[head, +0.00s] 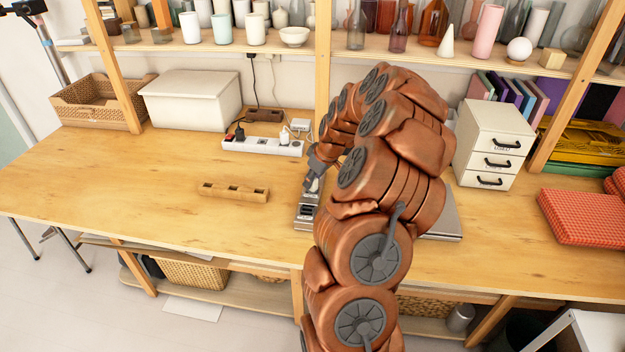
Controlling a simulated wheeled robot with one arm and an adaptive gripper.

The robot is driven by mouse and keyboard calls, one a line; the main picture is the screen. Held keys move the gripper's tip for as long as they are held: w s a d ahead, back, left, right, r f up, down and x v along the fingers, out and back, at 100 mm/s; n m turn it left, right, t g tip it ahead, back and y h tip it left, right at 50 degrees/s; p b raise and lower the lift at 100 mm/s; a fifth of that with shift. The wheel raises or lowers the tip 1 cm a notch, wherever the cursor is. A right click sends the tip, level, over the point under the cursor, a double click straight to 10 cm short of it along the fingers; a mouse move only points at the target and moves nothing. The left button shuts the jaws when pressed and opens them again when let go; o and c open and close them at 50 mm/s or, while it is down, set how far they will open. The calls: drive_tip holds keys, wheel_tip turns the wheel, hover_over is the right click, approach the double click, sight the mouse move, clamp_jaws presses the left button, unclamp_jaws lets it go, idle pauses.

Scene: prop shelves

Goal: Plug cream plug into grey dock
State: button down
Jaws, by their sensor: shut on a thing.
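The grey dock (307,213) is a small box with slots, lying on the wooden table in front of the middle post. My gripper (313,181) points down over the dock's far end, jaws shut on a small pale piece that I take for the cream plug. The plug is mostly hidden by the fingers and too small to see well. I cannot tell whether it touches the dock or is in a slot. My arm covers the space right of the dock.
A wooden block with holes (233,192) lies left of the dock. A white box (192,98), a basket (98,101) and a drawer unit (493,145) stand farther back. The table's left is clear.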

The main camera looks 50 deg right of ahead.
drive_tip(key=shift+f, duration=0.1)
drive_tip(key=c, duration=0.9)
unclamp_jaws()
drive_tip(key=shift+o, duration=0.2)
drive_tip(key=v, duration=1.2)
drive_tip(key=shift+w, duration=0.1)
